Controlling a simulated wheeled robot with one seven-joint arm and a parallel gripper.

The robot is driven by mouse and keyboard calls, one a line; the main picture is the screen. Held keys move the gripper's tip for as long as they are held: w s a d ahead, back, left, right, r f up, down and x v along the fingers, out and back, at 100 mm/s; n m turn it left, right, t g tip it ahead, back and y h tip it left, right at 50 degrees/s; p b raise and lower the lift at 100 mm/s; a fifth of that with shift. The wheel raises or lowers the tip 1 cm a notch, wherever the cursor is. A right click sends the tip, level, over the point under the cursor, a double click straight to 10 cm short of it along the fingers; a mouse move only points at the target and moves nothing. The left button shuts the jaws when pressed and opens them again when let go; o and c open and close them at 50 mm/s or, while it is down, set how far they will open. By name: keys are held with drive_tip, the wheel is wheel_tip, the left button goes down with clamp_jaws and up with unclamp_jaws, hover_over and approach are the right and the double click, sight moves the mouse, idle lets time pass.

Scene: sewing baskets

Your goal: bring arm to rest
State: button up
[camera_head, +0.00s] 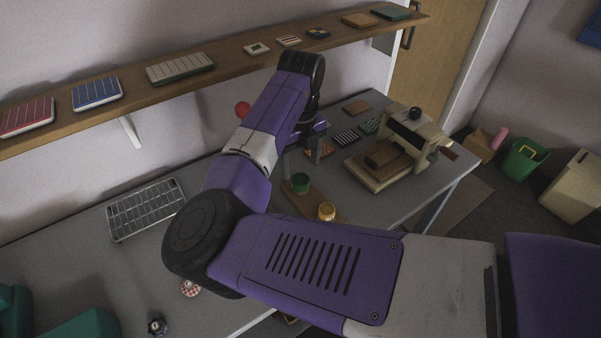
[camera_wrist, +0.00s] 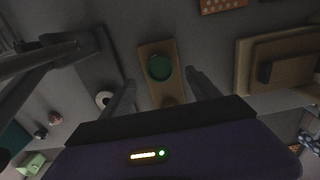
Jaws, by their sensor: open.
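My purple and grey arm stretches over the grey table (camera_head: 85,275) in the head view. My gripper (camera_head: 302,168) points down above the table, and its jaws are apart with nothing between them. In the wrist view my gripper (camera_wrist: 160,88) shows its two spread fingers. A green round item (camera_head: 301,183) stands on a narrow wooden board (camera_head: 291,197), below and apart from the fingers. It also shows in the wrist view (camera_wrist: 160,67). A yellow-capped item (camera_head: 327,212) is on the same board, nearer my arm.
A wooden press-like device (camera_head: 380,170) stands at the table's right. A wire rack (camera_head: 146,209) lies at the left. Several flat patterned pieces lie behind. A wall shelf (camera_head: 221,64) with flat items runs behind my arm. A green bin (camera_head: 523,160) stands on the floor.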

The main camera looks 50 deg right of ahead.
drive_tip(key=shift+r, duration=1.25)
drive_tip(key=s+d+r+n+t+h, duration=0.15)
drive_tip(key=s+d+n+h, duration=0.25)
drive_tip(key=d+n+h, duration=0.45)
drive_tip(key=s+d+r+n+t+h, duration=0.15)
drive_tip(key=s+d+n+h, duration=0.35)
drive_tip(key=d, duration=0.7)
drive_tip(key=s+a+f+n+t+y, duration=0.1)
drive_tip(key=a+f+n+t+y, duration=0.1)
drive_tip(key=a+n, duration=0.4)
drive_tip(key=s+a+f+n+t+y, duration=0.2)
drive_tip(key=a+n+t, duration=0.3)
drive_tip(key=a+n, duration=0.2)
drive_tip(key=s+a+f+n+t+y, duration=0.1)
drive_tip(key=a+f+n+t+y, duration=0.2)
drive_tip(key=a+n, duration=0.4)
drive_tip(key=shift+s+a+t, duration=0.2)
drive_tip(key=shift+a+t, duration=0.2)
drive_tip(key=shift+a, duration=0.5)
drive_tip(key=s+a+r+n+y, duration=0.2)
drive_tip(key=s+a+y, duration=0.1)
drive_tip(key=s+a, duration=0.6)
drive_tip(key=s+a+r+n+t+y, duration=0.1)
drive_tip(key=s+a+r+n+y, duration=0.1)
drive_tip(key=s+a, duration=0.7)
drive_tip(key=a+n+y, duration=0.1)
drive_tip(key=a, duration=0.2)
drive_tip(key=shift+n, duration=0.35)
